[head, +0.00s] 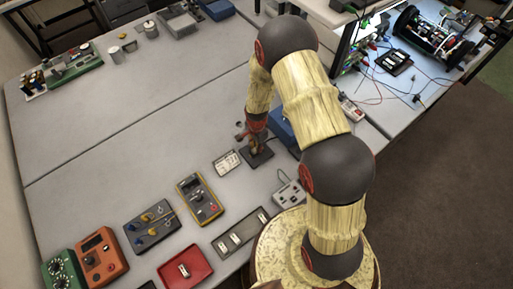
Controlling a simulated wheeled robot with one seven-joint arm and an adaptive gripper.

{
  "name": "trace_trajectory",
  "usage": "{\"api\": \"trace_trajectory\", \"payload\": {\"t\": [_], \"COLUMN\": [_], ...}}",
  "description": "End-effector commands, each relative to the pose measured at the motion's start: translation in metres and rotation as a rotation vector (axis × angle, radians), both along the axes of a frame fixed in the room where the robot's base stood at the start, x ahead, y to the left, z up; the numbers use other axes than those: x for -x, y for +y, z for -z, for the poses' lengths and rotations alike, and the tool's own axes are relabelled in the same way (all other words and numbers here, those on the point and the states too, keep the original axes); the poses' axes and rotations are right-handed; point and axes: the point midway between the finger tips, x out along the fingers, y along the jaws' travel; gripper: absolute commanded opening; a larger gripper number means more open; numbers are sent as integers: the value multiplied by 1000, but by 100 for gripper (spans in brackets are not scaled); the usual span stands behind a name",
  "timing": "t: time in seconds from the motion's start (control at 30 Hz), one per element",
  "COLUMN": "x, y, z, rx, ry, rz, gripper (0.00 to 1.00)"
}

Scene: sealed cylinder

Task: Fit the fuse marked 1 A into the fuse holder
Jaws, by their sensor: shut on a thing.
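My gripper (257,146) points down in the head view, over a small dark block (262,157) on the table, which looks like the fuse holder. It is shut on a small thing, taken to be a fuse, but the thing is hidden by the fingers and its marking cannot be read. I cannot tell whether it touches the block. A long grey tray (229,249) nearer to me holds several small pale pieces. A red tray (202,276) to its left holds another small pale piece.
A pale printed card (228,162) lies just left of the dark block. A yellow meter (201,199), a grey box with knobs (151,226) and an orange unit (101,257) stand to the left. A blue box (283,127) is close behind on the right. The table's middle left is clear.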

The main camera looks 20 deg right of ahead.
Motion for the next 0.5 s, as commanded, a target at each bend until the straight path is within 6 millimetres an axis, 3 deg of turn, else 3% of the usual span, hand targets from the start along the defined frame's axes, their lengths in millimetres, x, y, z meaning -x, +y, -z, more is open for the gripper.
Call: {"api": "trace_trajectory", "payload": {"t": [0.23, 0.27, 0.5], "x": [0, 0, 0], "y": [0, 0, 0], "z": [7, 7, 6], "rx": [0, 0, 0], "ry": [0, 0, 0], "rz": [0, 0, 0], "gripper": [0, 16, 29]}}
